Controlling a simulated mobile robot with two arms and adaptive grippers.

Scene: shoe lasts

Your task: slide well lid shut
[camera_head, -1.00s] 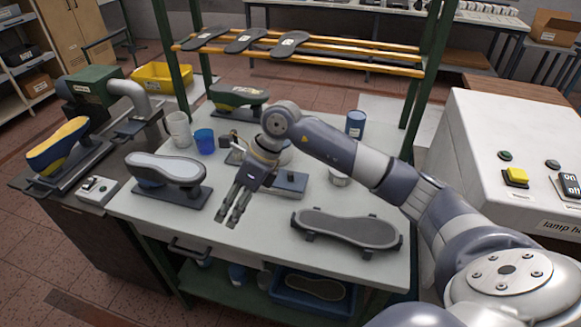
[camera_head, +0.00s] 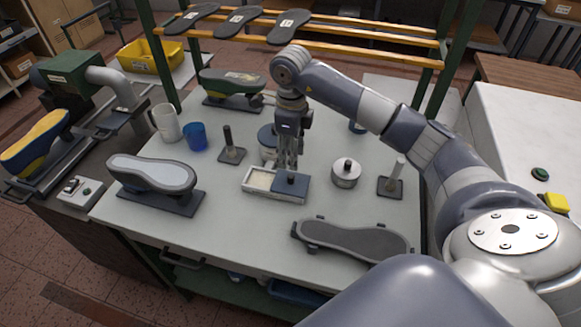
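The well (camera_head: 259,194) is a small, shallow white tray near the middle of the table. Its dark blue lid (camera_head: 297,190) covers the right part, and the left part lies open with a pale inside showing. A small dark knob stands on the lid. My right gripper (camera_head: 288,165) points down just above and behind the lid, close to the knob. Its fingers look near each other, but whether they are closed or touch the knob is unclear. My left gripper is out of view.
A round tin (camera_head: 346,174) and a brush in a stand (camera_head: 391,182) are right of the well. Another stand (camera_head: 231,150), a blue cup (camera_head: 195,137) and a shoe last (camera_head: 152,172) are left. A dark sole (camera_head: 355,241) lies in front.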

